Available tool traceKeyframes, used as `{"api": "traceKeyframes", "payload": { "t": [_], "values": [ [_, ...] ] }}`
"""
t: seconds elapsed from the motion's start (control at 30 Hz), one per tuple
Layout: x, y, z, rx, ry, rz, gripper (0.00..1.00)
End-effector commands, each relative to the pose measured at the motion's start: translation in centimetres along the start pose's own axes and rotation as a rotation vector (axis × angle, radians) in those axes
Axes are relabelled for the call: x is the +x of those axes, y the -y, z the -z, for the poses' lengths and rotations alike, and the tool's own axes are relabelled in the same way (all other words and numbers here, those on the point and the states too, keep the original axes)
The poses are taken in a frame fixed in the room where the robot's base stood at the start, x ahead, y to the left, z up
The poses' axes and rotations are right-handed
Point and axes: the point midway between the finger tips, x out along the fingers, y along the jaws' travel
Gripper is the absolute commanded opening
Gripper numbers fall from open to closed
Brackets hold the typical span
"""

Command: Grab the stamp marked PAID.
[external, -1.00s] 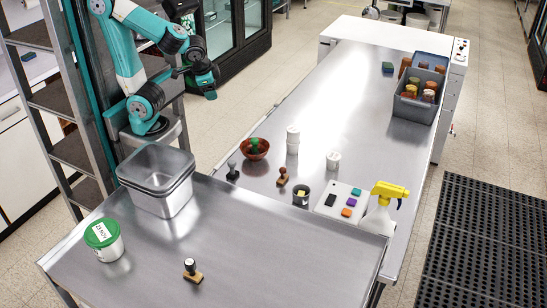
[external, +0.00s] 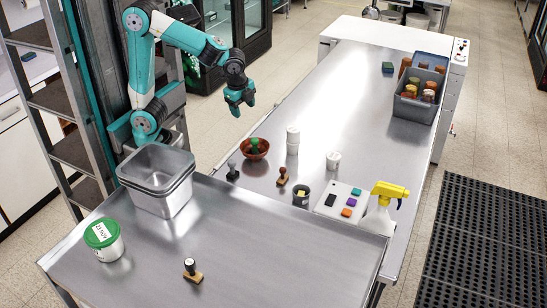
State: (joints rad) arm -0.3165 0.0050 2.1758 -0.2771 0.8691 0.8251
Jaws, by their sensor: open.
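Several stamps stand on the steel tables, and I cannot read PAID on any of them. A dark grey stamp (external: 233,172) stands left of a brown-handled stamp (external: 282,177) on the far table. A green-handled stamp (external: 255,145) appears to sit in a brown bowl (external: 265,151). My gripper (external: 240,112) is open and empty, pointing down, above and behind the bowl in the picture and apart from all the stamps.
Near the stamps are a dark cup (external: 301,195), a white board with coloured pads (external: 330,208), white cups (external: 293,140) and a yellow-topped spray bottle (external: 380,210). Steel pans (external: 157,185) and a green-lidded tub (external: 103,240) stand at left. A grey crate (external: 417,108) holds jars at far right.

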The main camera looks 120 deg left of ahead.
Motion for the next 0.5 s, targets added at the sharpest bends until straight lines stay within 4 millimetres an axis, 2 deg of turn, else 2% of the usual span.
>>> {"api": "traceKeyframes", "payload": {
  "t": [0.03,0.2,0.33,0.5],
  "values": [
    [2.7,0.6,2.2,0.156,-0.007,-0.029,0.60],
    [7.1,2.7,8.4,0.730,-0.069,-0.100,0.60],
    [9.6,3.8,11.4,1.056,-0.118,-0.126,0.60],
    [11.0,4.5,13.1,1.264,-0.153,-0.134,0.60]
  ]
}}
